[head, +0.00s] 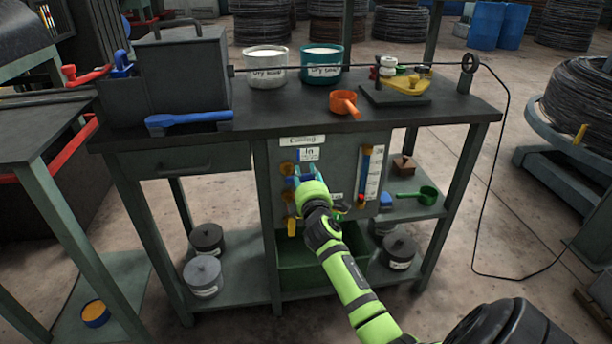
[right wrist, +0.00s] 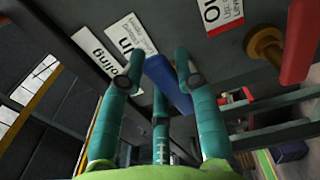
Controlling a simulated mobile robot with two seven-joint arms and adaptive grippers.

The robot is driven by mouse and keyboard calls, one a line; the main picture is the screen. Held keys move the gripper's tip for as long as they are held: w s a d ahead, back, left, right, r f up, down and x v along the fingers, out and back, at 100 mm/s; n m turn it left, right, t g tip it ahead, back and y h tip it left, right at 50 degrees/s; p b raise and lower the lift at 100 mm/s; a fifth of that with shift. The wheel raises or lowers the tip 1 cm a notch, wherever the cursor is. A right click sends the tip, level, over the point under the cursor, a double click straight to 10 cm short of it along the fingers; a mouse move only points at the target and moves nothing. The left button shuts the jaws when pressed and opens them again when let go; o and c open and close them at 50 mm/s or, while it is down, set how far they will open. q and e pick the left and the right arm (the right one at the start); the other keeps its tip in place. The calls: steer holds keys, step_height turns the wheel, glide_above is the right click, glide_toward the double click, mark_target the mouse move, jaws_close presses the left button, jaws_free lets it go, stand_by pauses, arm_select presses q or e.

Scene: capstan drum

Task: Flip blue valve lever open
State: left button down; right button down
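The blue valve lever (right wrist: 168,85) shows in the right wrist view, below the white "In" label (right wrist: 130,37) on the grey valve panel (head: 335,160). My right gripper (head: 305,174) is at the upper left of the panel in the head view and hides most of the lever there. In the right wrist view its teal fingers (right wrist: 155,82) are spread, with the lever between the two upper fingertips. The right fingertip is close to the lever; I cannot tell if it touches. My left gripper is not in view.
A brass fitting and red lever (right wrist: 300,45) are on the panel to the right in the wrist view. A sight tube (head: 365,163) is on the panel's right. The bench top (head: 280,115) above holds a blue-handled tool (head: 190,118), buckets and an orange scoop (head: 344,103).

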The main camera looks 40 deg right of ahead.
steer(key=shift+f, duration=0.15)
steer(key=shift+f+m, duration=0.15)
steer(key=shift+m, duration=0.45)
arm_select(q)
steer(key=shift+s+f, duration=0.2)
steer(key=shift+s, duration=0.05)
arm_select(e)
steer(key=c, duration=0.9)
jaws_free()
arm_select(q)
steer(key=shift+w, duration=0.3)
arm_select(e)
steer(key=v, duration=1.2)
